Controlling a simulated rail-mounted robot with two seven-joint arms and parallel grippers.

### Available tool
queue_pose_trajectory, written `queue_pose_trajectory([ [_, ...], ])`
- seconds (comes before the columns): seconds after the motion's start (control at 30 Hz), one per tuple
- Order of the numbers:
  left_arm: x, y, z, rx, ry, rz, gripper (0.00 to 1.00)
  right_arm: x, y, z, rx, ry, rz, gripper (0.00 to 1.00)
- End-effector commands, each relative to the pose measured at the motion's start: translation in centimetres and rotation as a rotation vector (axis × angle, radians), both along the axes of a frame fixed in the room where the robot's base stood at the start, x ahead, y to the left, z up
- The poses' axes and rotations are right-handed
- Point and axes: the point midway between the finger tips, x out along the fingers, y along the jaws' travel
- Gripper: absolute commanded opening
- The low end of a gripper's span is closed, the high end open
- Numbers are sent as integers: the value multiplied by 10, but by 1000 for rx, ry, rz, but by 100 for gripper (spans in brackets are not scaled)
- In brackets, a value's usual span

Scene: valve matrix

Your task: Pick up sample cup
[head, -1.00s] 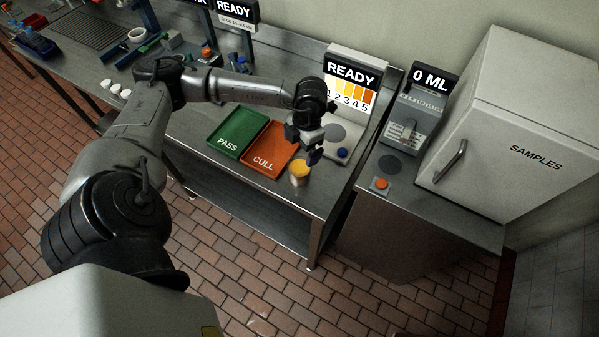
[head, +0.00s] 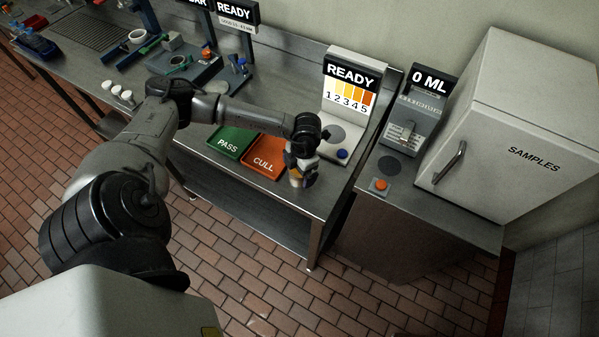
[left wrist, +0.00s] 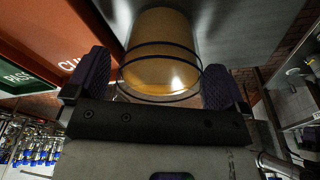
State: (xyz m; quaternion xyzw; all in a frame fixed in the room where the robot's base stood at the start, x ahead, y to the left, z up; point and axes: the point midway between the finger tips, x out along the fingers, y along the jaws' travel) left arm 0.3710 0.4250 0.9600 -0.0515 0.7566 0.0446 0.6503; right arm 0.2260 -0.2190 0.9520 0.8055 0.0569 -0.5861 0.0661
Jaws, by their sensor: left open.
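The sample cup (head: 296,181) is a clear cup with amber liquid, standing on the steel bench near its front edge, right of the CULL tray. In the head view my left gripper (head: 300,172) is down at the cup and covers most of it. In the left wrist view the cup (left wrist: 162,50) fills the upper middle. The open fingers of my left gripper (left wrist: 158,85) show on either side of it, with a gap at each side. My right gripper is not in view.
The red CULL tray (head: 264,161) and green PASS tray (head: 228,143) lie left of the cup. A READY colour-scale station (head: 352,80) with a blue button stands behind. A 0 ML device (head: 412,110) and the SAMPLES cabinet (head: 510,130) stand to the right.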

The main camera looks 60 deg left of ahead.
Motion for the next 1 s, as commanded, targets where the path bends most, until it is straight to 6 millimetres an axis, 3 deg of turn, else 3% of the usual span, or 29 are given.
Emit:
queue_pose_trajectory([
  [0.27,-1,0,-4,-1,-1,0,98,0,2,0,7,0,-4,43],
  [0.87,0,0,-3,-1,-1,0,41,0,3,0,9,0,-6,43],
  [1.0,0,0,-3,-1,-2,0,40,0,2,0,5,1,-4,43],
])
